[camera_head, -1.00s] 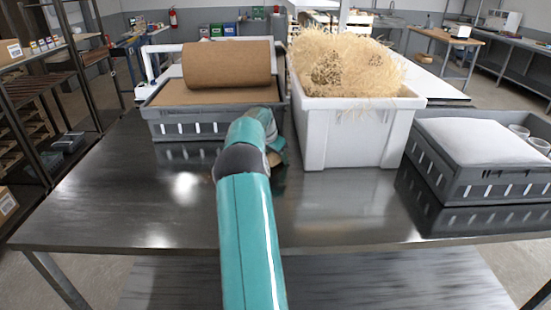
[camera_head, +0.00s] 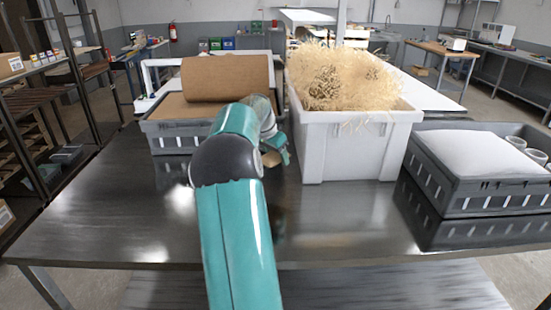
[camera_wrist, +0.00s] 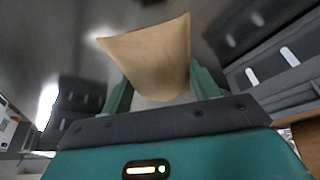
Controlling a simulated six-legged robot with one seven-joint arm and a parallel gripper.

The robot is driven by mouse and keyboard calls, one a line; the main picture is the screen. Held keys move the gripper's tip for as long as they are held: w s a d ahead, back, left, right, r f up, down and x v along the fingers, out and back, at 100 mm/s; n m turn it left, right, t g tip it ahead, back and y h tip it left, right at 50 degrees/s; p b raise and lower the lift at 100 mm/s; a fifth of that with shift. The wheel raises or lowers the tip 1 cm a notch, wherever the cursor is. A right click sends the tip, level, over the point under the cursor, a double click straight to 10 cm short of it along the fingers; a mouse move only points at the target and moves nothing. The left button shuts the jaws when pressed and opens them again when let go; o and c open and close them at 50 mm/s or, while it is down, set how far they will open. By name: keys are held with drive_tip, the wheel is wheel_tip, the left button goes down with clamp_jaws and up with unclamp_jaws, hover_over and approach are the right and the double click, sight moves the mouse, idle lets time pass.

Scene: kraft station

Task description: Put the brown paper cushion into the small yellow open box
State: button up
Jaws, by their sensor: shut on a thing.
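In the wrist view, the brown paper cushion (camera_wrist: 152,58) sits between the two green fingers of my gripper (camera_wrist: 163,90), which is shut on it. The cushion is a tan, pillow-like shape, held above the dark steel table. In the head view, my gripper (camera_head: 277,150) is mostly hidden behind my own arm, between the grey crate and the white bin; a bit of the brown cushion (camera_head: 270,159) shows there. I see no small yellow open box in either view.
A grey crate (camera_head: 172,140) with a brown paper roll (camera_head: 228,77) stands back left. A white bin (camera_head: 345,145) full of straw-like filling (camera_head: 345,77) is right of my gripper. Another grey crate (camera_head: 480,195) with white sheets stands at right. The table's front (camera_head: 350,235) is clear.

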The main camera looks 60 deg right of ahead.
sight(274, 158)
drive_tip(key=s+a+r, duration=0.3)
drive_tip(key=a, duration=0.2)
drive_tip(key=shift+a, duration=0.35)
